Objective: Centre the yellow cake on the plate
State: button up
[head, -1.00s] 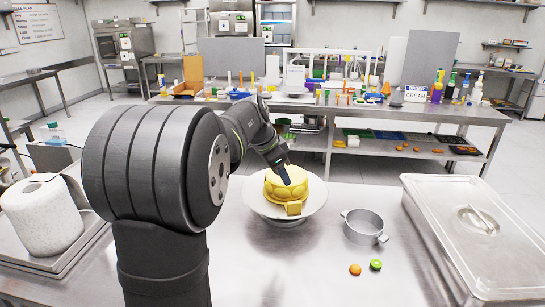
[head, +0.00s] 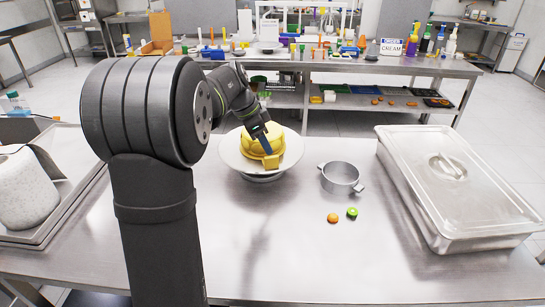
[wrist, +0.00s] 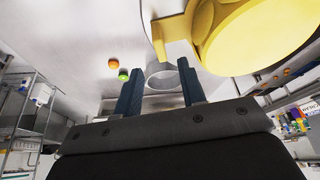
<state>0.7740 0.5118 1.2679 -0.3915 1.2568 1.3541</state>
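The yellow cake (head: 250,143) sits upright on the round white plate (head: 234,160), near its middle; I cannot tell exactly how far off centre. A small yellow block (head: 270,162) juts from the cake's near side. My gripper (head: 267,148) is at the cake's near right side, its dark blue fingers partly covering the cake. In the wrist view my gripper (wrist: 158,82) has its two fingers apart with nothing between them. The cake (wrist: 255,35) is beyond and to the right of the fingers there. Whether a finger touches the cake is unclear.
A metal ring-shaped pan (head: 340,178) with handles stands right of the plate. An orange piece (head: 333,218) and a green piece (head: 352,212) lie in front. A lidded steel tray (head: 450,185) fills the right side. The front middle of the table is clear.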

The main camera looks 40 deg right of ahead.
aim_at(272, 157)
jog(key=x, duration=0.6)
jog(key=shift+d+f, duration=0.15)
jog(key=shift+f, duration=0.25)
grip_shut()
